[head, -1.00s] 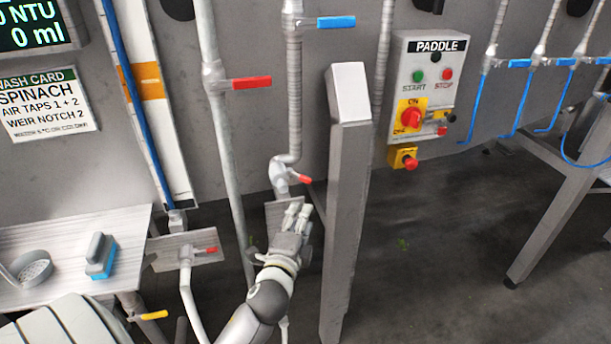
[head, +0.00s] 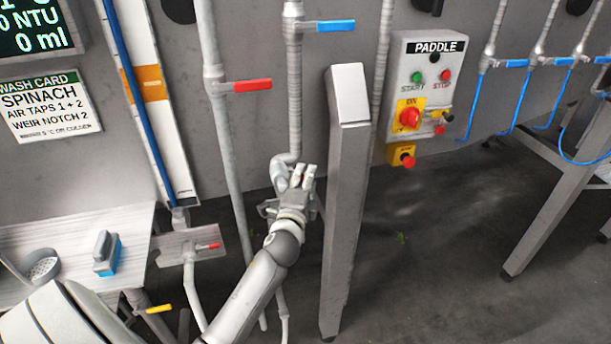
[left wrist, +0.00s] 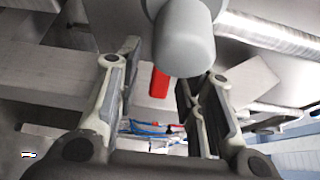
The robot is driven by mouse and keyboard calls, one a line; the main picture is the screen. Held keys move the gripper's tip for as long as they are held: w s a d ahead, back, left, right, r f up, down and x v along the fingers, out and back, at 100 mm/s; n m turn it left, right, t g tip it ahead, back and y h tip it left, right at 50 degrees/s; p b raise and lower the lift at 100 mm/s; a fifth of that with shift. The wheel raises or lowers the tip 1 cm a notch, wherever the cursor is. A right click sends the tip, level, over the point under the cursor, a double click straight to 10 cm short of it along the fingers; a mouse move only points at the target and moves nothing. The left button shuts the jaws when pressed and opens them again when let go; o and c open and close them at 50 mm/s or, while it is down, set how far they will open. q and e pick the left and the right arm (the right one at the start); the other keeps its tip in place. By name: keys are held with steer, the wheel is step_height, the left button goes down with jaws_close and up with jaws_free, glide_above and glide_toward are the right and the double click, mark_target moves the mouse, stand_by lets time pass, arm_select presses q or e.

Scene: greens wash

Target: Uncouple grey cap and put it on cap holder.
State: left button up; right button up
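A smooth grey rounded cap (left wrist: 185,42) shows large at the top of the left wrist view, on the end of a fitting. My left gripper (left wrist: 158,68) is open, its two fingers spread below and to either side of the cap; I cannot tell whether they touch it. In the head view my left gripper (head: 302,174) is at the lower end of the grey ribbed pipe (head: 294,110) and hides the cap and most of the outlet there. I cannot make out the cap holder for certain. My right gripper is in neither view.
A slanted metal post (head: 347,200) stands just right of my left gripper. A grey pipe with a red lever (head: 252,86) runs on its left. A red valve handle (left wrist: 159,82) shows between the fingers. A bench (head: 85,232) with a blue-and-grey brush (head: 107,254) is at left.

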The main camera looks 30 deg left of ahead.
arm_select(q)
steer(key=shift+w+a, duration=0.1)
steer(key=shift+w, duration=0.2)
jaws_close()
steer(key=shift+w+f+n+y+b, duration=0.2)
steer(key=shift+n+y+b, duration=0.3)
steer(key=shift+b, duration=0.4)
steer(key=shift+w+a+r+n+g+y+b, duration=0.1)
steer(key=shift+w+a+n+g+y+b, duration=0.35)
steer(key=shift+n+g+y+b, duration=1.9)
steer(key=shift+w+a+n+g+y+b, duration=0.1)
steer(key=shift+w+n+g+y+b, duration=0.95)
steer(key=shift+b, duration=2.35)
steer(key=shift+w+a+r+n+g+y+b, duration=0.1)
steer(key=shift+a+n+g+y+b, duration=0.2)
steer(key=shift+n+g+y+b, duration=1.6)
steer(key=shift+m+h+b, duration=0.4)
steer(key=shift+m+b, duration=0.4)
steer(key=shift+b, duration=0.2)
